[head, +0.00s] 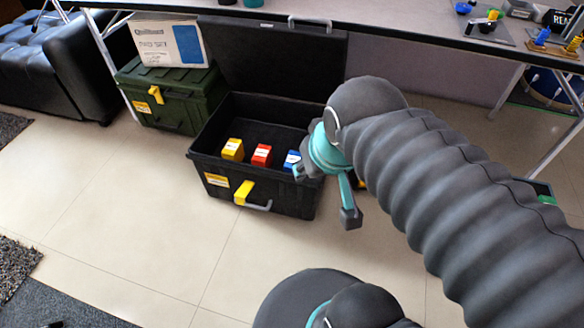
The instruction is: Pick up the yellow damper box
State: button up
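A small yellow box (233,149) stands inside the open black toolbox (262,194), at the left of a row of small boxes. A red box (261,155) stands to its right, and a blue box (292,160) stands further right, partly hidden by my gripper. My gripper (325,192) hangs over the right front part of the toolbox, to the right of the yellow box and apart from it. One dark fingertip shows in front of the toolbox's right side. The space between the fingers looks empty and the fingers stand apart.
The toolbox's lid (275,62) stands raised behind it. A green case (172,97) with a flat box (170,45) on it stands to the left. A table (400,28) runs across the back. A black leather seat (55,65) is at far left. The tiled floor in front is clear.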

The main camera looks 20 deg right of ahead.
aim_at(234, 151)
jog(key=k, duration=0.35)
jog(key=u, duration=0.75)
jog(key=i, duration=0.8)
jog(key=z, duration=0.75)
jog(key=i, duration=0.5)
jog(key=z, duration=0.45)
